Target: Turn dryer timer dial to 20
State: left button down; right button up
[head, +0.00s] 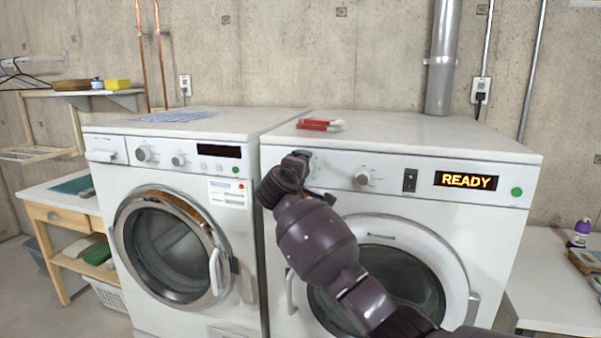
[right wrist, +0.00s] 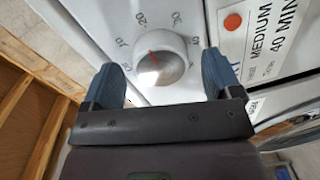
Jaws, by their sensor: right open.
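The dryer (head: 480,235) is the right-hand white machine, and its display (head: 466,181) reads READY. The timer dial (right wrist: 172,72) is a white round knob in the right wrist view, ringed by printed numbers. Its red line points to the upper left, close to the printed 20 (right wrist: 141,19); I cannot tell if it lines up exactly. My right gripper (right wrist: 162,78) is open, one blue-grey finger on each side of the dial; contact is unclear. In the head view my right gripper (head: 298,160) is at the panel's left end and largely hides the dial. My left gripper is out of view.
A second knob (head: 362,179) and a switch (head: 410,180) sit further right on the dryer panel. A label (right wrist: 268,40) reads MEDIUM 40 MIN. The washer (head: 250,250) stands close on the left.

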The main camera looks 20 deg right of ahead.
jog(key=f+v, duration=0.1)
jog(key=v, duration=0.9)
jog(key=shift+s+r, duration=0.2)
jog(key=shift+r, duration=0.25)
jog(key=shift+a, duration=0.1)
jog(key=w+a+r+t+y, duration=0.1)
jog(key=a+r+t+y, duration=0.3)
jog(key=a+y, duration=0.1)
jog(key=s+d+f+m+y, duration=0.15)
jog(key=s+f+y, duration=0.25)
jog(key=f, duration=0.5)
jog(key=s+d+f+m+y, duration=0.1)
jog(key=s+d+f+y, duration=0.15)
jog(key=f, duration=0.75)
jog(key=s+d+f+m+g+h, duration=0.1)
jog(key=s+d+f, duration=0.4)
jog(key=s+f, duration=1)
jog(key=s+d+f+m+g+h, duration=0.1)
jog(key=s+d+f+m+g, duration=0.3)
jog(key=s+f, duration=1.1)
jog(key=s+d+g, duration=0.1)
jog(key=s+d, duration=0.1)
jog(key=s, duration=0.1)
jog(key=shift+s+d+f, duration=0.2)
jog(key=shift+s+f, duration=0.05)
jog(key=shift+m, duration=0.25)
